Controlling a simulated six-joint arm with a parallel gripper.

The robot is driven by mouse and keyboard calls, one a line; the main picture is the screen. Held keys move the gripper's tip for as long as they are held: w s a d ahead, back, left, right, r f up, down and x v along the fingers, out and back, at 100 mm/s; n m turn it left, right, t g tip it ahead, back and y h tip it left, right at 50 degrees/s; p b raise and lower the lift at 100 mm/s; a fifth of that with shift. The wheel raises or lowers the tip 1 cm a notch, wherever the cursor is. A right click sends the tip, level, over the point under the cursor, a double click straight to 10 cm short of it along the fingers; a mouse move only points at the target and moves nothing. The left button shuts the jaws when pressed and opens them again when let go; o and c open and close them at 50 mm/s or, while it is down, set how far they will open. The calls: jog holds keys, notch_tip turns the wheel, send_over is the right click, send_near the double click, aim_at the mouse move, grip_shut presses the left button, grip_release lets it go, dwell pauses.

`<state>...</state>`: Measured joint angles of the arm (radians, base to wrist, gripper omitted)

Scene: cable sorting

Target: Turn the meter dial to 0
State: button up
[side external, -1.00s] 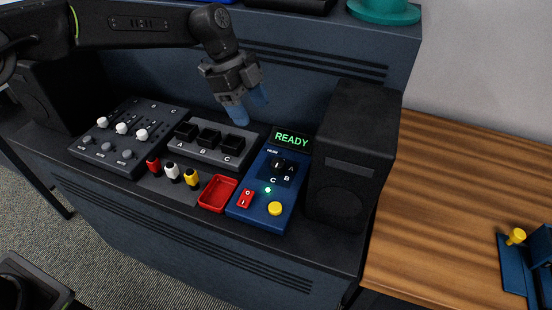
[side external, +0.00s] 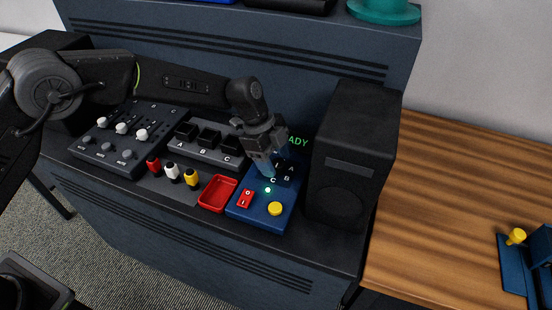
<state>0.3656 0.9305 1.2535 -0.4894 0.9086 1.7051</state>
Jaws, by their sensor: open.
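My gripper (side external: 276,170) is open, fingers pointing down over the panel. It hides most of the dial, so I cannot tell its pointer's direction or whether the fingers touch it. A 0 mark for the dial cannot be made out.
A red rocker switch (side external: 246,198), a green light (side external: 267,190) and a yellow button (side external: 275,209) sit in front of the dial. A red tray (side external: 217,193) is to the left. A tall black speaker (side external: 350,160) stands close on the right.

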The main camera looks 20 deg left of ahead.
jog(key=shift+d+f, duration=0.1)
jog(key=shift+f, duration=0.1)
jog(key=c, duration=0.9)
